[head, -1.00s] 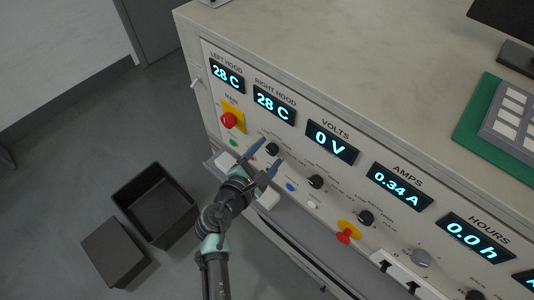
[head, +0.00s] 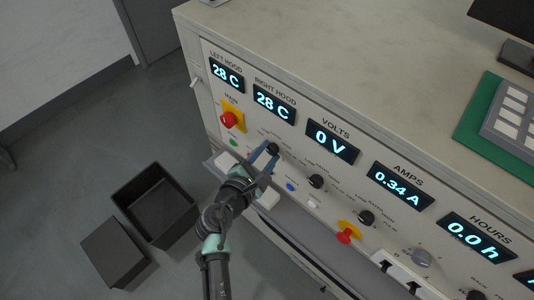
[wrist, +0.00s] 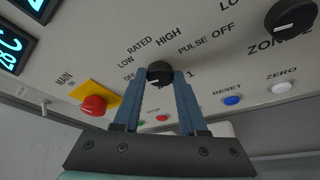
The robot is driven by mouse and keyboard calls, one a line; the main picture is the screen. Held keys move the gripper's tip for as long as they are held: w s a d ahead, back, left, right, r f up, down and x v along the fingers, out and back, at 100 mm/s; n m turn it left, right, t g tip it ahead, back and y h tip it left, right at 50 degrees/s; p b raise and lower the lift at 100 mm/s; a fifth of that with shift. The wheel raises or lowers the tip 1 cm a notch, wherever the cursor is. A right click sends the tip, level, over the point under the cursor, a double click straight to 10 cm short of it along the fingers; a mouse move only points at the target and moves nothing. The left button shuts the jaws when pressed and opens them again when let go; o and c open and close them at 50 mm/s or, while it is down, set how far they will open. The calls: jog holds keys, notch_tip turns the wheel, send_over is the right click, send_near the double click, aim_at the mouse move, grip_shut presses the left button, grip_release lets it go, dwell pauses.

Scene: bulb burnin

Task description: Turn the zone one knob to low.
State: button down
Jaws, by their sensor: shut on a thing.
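The zone one knob (wrist: 159,70) is a small black round knob on the sloped white panel, with OFF, LOW, RATED and HIGH printed around it. It also shows in the head view (head: 273,148), below the right hood display. My gripper (wrist: 160,78) has its two blue fingers on either side of the knob and is shut on it; in the head view the gripper (head: 266,150) reaches the panel from the front. A light mark shows low on the knob's face, but the setting it points to cannot be read surely. The finger partly covers the zone label.
A red main stop button (wrist: 94,105) on a yellow plate is left of the knob. A blue reset button (wrist: 233,100), a white zero button (wrist: 280,87) and another black knob (wrist: 291,16) are to the right. A black open bin (head: 157,205) stands on the floor.

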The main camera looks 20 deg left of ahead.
jog(key=m+b, duration=0.1)
jog(key=b, duration=0.2)
jog(key=f+m+t+y+b, duration=0.1)
jog(key=m+b, duration=0.1)
jog(key=b, duration=0.1)
jog(key=shift+d+m+b, duration=0.1)
jog(key=shift+m+b, duration=0.2)
jog(key=shift+b, duration=0.1)
jog(key=m+t+b, duration=0.1)
jog(key=b, duration=0.2)
jog(key=shift+s+m+y+b, duration=0.1)
jog(key=shift+m+y+b, duration=0.2)
jog(key=shift+m+y, duration=0.1)
jog(key=shift+r+b, duration=0.1)
jog(key=shift+b, duration=0.3)
jog(key=shift+r+m+t, duration=0.1)
jog(key=shift+m+t, duration=0.2)
jog(key=shift+c, duration=2.2)
grip_release()
